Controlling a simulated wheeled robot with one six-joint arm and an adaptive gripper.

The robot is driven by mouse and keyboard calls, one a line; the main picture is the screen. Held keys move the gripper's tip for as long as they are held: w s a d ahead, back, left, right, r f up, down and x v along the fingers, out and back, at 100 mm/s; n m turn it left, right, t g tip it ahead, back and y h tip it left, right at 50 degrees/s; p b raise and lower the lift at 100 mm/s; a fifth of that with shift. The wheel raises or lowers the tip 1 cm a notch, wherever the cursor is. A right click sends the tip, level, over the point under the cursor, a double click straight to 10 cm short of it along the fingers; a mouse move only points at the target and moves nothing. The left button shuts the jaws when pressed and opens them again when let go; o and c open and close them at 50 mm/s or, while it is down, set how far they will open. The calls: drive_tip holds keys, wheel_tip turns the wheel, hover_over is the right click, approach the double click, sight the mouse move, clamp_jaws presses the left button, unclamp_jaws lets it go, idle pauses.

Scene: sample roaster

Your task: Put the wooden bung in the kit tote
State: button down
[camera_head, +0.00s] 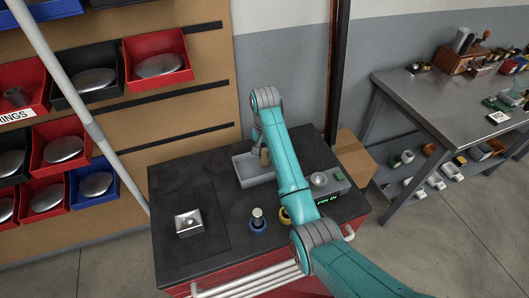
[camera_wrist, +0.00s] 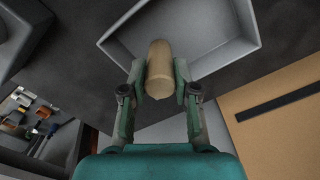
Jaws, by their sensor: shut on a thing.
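The wooden bung (camera_wrist: 159,68) is a tan, rounded cylinder. My gripper (camera_wrist: 160,80) is shut on it, with one finger on each side. In the head view the bung (camera_head: 265,157) shows small below my gripper (camera_head: 262,142), partly beside my teal arm. A shallow grey open tray (camera_head: 243,181), which looks like the kit tote, sits on the dark cart top. In the wrist view the bung overlaps the near edge of the tray (camera_wrist: 222,58). I cannot tell how high the bung is above the tray floor. My arm hides the tray's right part.
On the cart top (camera_head: 210,260) stand a square metal dish (camera_head: 188,223), a metal post in a blue base (camera_head: 258,221) and a grey device with a display (camera_head: 328,198). A yellow ring (camera_head: 285,215) is beside my arm. Bins (camera_head: 158,66) hang on the wall at left.

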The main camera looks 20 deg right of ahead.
drive_tip(key=shift+f, duration=0.8)
drive_tip(key=c, duration=0.9)
unclamp_jaws()
drive_tip(key=shift+f, duration=0.1)
drive_tip(key=shift+o, duration=0.2)
